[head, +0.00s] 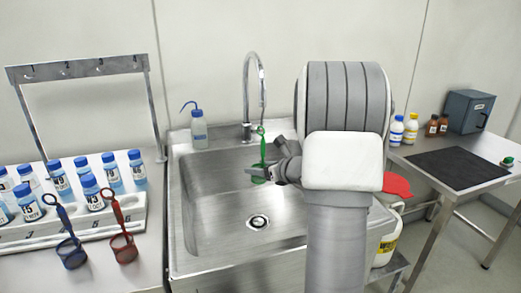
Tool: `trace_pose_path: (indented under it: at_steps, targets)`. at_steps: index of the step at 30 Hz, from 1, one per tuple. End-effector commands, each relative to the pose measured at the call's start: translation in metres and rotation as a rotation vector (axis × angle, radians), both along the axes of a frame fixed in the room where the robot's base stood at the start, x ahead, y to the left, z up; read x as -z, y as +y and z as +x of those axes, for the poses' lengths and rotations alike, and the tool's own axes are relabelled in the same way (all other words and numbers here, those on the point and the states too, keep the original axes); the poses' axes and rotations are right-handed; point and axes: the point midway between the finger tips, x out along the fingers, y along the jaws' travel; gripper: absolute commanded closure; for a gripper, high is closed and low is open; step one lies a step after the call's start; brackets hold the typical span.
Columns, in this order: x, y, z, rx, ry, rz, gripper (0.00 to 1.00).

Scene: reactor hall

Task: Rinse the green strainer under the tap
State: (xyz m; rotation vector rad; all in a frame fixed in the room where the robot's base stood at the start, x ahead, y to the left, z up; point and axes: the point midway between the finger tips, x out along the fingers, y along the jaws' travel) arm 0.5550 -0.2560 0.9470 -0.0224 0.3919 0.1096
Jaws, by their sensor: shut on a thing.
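The green strainer (262,146) is held upright over the steel sink (207,208), towards its back. Its loop end is up and its lower part hangs partly behind my gripper. My gripper (263,170) is shut on the strainer; my wrist and arm hide the right part of the sink. The tap (247,95) is a tall curved chrome spout at the back of the sink. Its outlet is close to the top of the strainer in the picture. I cannot tell whether water is running.
A blue strainer (71,252) and a red strainer (123,246) stand left of the sink, before a white rack (20,236) of blue-capped bottles. A wash bottle (198,129) stands behind the sink. A side table with a black mat (458,169) is at right.

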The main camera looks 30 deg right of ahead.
Motion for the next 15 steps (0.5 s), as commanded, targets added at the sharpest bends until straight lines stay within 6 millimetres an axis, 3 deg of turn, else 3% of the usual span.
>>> trace_pose_path:
  at_steps: [15]
  targets:
    - [-0.0034,0.0019,-0.0022,0.000,-0.001,-0.001,0.92]
